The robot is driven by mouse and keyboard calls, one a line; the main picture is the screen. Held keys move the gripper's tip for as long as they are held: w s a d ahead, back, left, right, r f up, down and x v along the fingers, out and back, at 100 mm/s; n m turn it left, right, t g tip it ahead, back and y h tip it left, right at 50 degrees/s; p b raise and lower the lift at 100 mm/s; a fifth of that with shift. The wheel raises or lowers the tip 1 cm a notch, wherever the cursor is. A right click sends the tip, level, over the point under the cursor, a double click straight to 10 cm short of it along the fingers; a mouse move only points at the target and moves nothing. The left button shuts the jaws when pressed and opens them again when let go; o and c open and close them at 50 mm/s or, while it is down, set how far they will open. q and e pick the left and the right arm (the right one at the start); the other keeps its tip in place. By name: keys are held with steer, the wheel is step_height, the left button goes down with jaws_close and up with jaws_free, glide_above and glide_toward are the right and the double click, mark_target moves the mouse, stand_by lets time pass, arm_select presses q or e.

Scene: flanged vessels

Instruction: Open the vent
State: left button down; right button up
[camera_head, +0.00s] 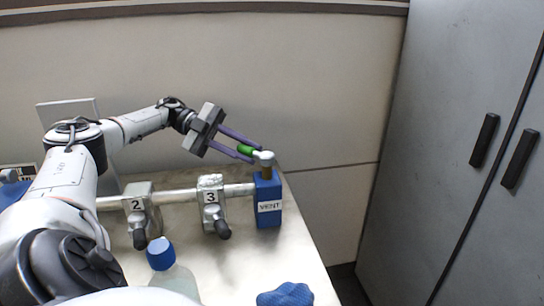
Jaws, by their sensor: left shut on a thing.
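The vent is a blue block (267,200) with a white "VENT" label, at the right end of a horizontal pipe on the bench. A grey pipe fitting (264,158) sits on top of it, with a green handle (246,150) sticking out to the left. My left gripper (250,149) has purple fingers and reaches in from the upper left. Its fingers are shut on the green handle, one on each side. My right gripper is not in view.
Valves marked 2 (138,206) and 3 (211,198) with black knobs stand along the pipe. A blue-capped bottle (161,254) and a blue cloth (285,295) are at the front. A grey cabinet (455,150) stands at right. The wall is behind.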

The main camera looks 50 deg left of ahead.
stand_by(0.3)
arm_select(q)
steer(key=c, duration=1.6)
jaws_free()
